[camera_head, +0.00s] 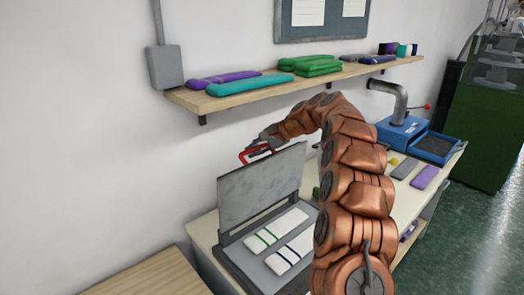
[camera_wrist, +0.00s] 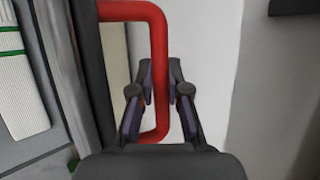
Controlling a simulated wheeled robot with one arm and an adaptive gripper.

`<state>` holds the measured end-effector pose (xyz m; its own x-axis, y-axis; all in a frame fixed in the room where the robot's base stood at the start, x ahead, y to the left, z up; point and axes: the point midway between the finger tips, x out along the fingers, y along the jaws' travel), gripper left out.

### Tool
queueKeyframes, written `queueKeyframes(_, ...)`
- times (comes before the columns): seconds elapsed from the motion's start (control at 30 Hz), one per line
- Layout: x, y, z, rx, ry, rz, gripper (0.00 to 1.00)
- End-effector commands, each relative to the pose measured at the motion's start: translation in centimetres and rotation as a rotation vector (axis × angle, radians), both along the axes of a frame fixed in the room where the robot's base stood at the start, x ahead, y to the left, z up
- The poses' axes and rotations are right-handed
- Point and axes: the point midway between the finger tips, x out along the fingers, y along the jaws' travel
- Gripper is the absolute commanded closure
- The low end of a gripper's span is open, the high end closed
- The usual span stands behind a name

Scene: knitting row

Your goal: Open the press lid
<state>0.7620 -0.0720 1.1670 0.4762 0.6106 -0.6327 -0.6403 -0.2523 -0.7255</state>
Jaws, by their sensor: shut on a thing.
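The grey press lid (camera_head: 262,186) stands raised, nearly upright, at the back of the press (camera_head: 258,262) in the head view. Its red handle (camera_head: 257,153) is at the lid's top edge and shows large in the wrist view (camera_wrist: 160,60). My gripper (camera_head: 268,143) is at the handle. In the wrist view its two fingers (camera_wrist: 160,92) are on either side of the red bar, shut on it. White folded pieces with green and blue stripes (camera_head: 277,230) lie on the press bed under the lid. Part of the press's right side is hidden by my arm.
A wooden shelf (camera_head: 240,95) with folded coloured knits runs along the wall above the lid. A blue machine (camera_head: 402,133) with a grey pipe stands further along the table. A wooden surface (camera_head: 150,276) is at the front left. Green floor (camera_head: 480,235) is open at right.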

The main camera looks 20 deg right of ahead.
Motion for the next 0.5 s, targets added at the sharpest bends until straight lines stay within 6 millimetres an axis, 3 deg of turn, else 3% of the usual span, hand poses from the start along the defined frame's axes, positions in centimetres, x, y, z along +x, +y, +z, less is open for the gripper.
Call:
queueKeyframes(0.2,1.7,0.8,-0.2,0.001,-0.001,0.002,1.0)
queueKeyframes(0.5,2.6,1.1,-0.6,0.001,-0.002,0.001,1.0)
